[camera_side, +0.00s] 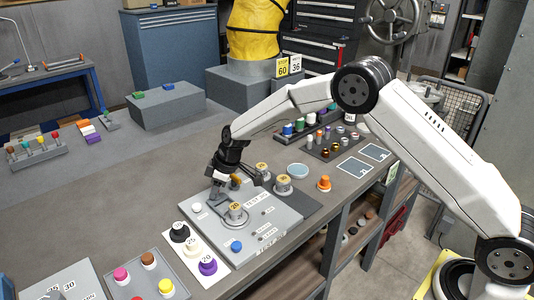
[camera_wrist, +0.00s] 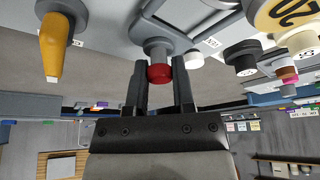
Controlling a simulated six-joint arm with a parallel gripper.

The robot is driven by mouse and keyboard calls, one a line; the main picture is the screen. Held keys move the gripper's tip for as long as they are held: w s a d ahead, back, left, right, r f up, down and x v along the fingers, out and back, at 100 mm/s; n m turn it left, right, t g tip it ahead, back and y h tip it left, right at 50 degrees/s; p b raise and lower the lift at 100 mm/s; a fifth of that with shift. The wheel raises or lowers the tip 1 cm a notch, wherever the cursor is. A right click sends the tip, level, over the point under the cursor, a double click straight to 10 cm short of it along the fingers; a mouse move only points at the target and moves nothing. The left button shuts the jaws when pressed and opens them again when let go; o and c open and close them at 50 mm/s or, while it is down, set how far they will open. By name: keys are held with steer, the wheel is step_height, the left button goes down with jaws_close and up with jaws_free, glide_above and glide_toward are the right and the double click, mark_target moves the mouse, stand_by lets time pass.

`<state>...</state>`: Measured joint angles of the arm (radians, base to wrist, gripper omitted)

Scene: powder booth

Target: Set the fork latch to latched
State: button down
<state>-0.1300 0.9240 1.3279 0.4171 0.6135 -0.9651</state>
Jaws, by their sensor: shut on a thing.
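My gripper (camera_wrist: 158,82) has its two dark fingers on either side of a red knob (camera_wrist: 158,73) on a grey stem, and it is shut on it. The knob seems to belong to the fork latch, but the fingers and the tight view hide much of the part, so I cannot tell its setting. In the side view my gripper (camera_side: 219,186) is down at the back left of the grey panel (camera_side: 262,226), and the knob is hidden there. A yellow-orange handle (camera_wrist: 53,45) stands left of my gripper in the wrist view.
A tray (camera_side: 132,285) of coloured pegs is at the front.

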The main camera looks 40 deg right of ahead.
steer(key=shift+s+f, duration=0.1)
steer(key=shift+s, duration=1.3)
steer(key=shift+c, duration=2.2)
jaws_free()
steer(key=shift+d+r, duration=0.1)
steer(key=shift+r, duration=0.35)
steer(key=v, duration=0.7)
steer(key=shift+s, duration=0.15)
